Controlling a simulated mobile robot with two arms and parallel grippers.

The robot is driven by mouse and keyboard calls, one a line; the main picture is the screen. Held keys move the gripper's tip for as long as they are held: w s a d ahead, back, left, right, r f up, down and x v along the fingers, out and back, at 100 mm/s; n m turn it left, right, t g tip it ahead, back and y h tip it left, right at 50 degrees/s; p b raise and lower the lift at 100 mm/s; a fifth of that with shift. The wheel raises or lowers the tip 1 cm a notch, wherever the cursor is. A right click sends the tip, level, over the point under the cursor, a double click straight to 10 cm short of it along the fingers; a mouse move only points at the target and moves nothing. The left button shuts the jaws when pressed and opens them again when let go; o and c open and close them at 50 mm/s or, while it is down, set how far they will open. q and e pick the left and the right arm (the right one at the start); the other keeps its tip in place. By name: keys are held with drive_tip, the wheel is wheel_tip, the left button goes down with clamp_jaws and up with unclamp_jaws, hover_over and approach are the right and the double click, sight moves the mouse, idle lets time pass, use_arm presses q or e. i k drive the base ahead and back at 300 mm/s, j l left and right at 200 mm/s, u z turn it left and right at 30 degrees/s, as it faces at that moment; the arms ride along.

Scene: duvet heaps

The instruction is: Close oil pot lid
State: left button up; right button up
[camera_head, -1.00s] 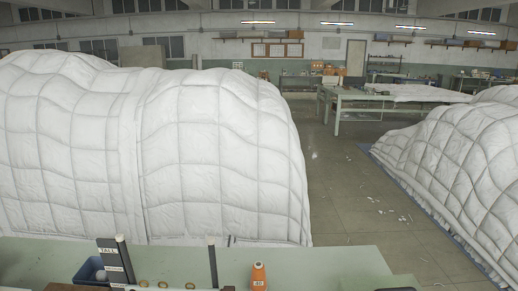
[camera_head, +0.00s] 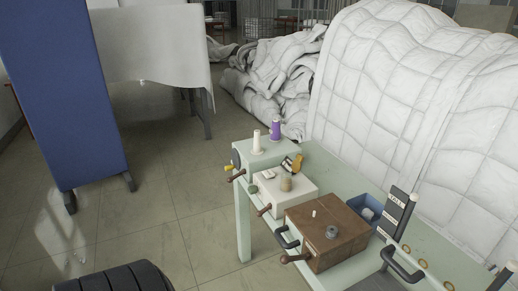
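I cannot pick out the oil pot or its lid with certainty. A brown box (camera_head: 326,245) with a dark handle stands on the pale green bench (camera_head: 245,225). A small grey round piece (camera_head: 332,232) and a short pale peg sit on its top. Behind it is a white box (camera_head: 277,201) with a tan spool-like piece (camera_head: 286,184) on top. A small greenish round piece (camera_head: 253,190) is at its left edge; I cannot tell whether it is a lid. Neither of my grippers is in view.
A pale green box (camera_head: 262,160) bears a white cone (camera_head: 257,141) and a purple spool (camera_head: 276,129). A blue bin (camera_head: 366,211) and a black upright post (camera_head: 399,212) stand on the right. White duvet heaps (camera_head: 400,85) lie behind. A blue panel (camera_head: 65,95) stands left; floor between is clear.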

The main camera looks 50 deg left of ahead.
sight(296, 164)
drive_tip(key=u, duration=1.8)
drive_tip(key=i+j+u, duration=0.2)
drive_tip(key=u, duration=0.15)
drive_tip(key=i+j+u, duration=0.15)
drive_tip(key=i+u, duration=0.45)
drive_tip(key=u, duration=0.15)
drive_tip(key=i, duration=2.45)
drive_tip(key=i+z, duration=0.25)
drive_tip(key=z, duration=0.15)
drive_tip(key=i+j+z, duration=0.15)
drive_tip(key=z, duration=0.2)
drive_tip(key=i+j+z, duration=0.2)
drive_tip(key=z, duration=0.2)
drive_tip(key=i+j+z, duration=0.35)
drive_tip(key=k+l+z, duration=0.1)
drive_tip(key=z, duration=2.65)
